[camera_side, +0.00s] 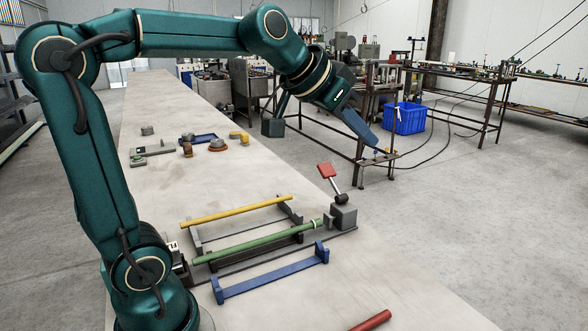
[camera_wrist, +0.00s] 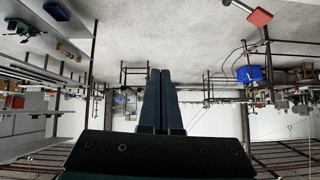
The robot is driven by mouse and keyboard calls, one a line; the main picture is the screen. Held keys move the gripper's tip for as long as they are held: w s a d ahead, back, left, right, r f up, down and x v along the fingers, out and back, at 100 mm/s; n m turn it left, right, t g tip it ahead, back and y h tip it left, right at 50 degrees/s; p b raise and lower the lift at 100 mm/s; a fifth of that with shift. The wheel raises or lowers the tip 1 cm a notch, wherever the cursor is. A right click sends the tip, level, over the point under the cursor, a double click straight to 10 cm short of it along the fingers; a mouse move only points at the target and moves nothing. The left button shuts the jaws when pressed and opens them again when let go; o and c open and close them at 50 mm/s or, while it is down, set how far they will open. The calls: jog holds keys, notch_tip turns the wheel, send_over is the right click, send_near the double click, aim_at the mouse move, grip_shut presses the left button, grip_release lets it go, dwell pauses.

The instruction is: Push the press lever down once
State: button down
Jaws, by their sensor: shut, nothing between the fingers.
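The press lever has a red paddle handle (camera_side: 327,170) on a short metal arm. It slants up and left from a grey block (camera_side: 344,216) at the right end of the press. In the wrist view the red handle (camera_wrist: 260,17) shows at the top right. My gripper (camera_side: 371,143) is shut and empty, in the air above and right of the lever in the side view, apart from it. Its two fingers (camera_wrist: 161,72) lie together in the wrist view. A green rod (camera_side: 255,243) lies along the press, in line with the grey block.
A yellow rod (camera_side: 236,209) lies on a grey rack behind the green rod. An empty-looking blue rack (camera_side: 270,275) stands in front. A red rod (camera_side: 372,321) is at the bottom edge. Several small parts sit farther back on the table (camera_side: 165,100). A blue crate (camera_side: 404,118) is beyond.

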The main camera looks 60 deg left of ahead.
aim_at(322, 169)
jog(key=w+a+f+n+y, duration=0.1)
jog(key=w+a+f, duration=0.2)
jog(key=a, duration=0.5)
jog(key=w+a+f+n+g+y, duration=0.1)
jog(key=w+a+f+n, duration=0.1)
jog(key=w+a+f, duration=0.2)
jog(key=w+a, duration=0.2)
jog(key=a, duration=0.2)
jog(key=shift+a+n, duration=0.3)
jog(key=a+f, duration=0.4)
jog(key=f, duration=0.3)
jog(key=shift+a+f, duration=0.15)
jog(key=shift+a, duration=0.2)
jog(key=shift+f, duration=0.15)
dwell(1.1)
jog(key=shift+a+f, duration=0.2)
jog(key=shift+a+f, duration=0.5)
jog(key=shift+f, duration=0.25)
jog(key=shift+a+f, duration=0.45)
jog(key=shift+f, duration=0.3)
dwell(2.1)
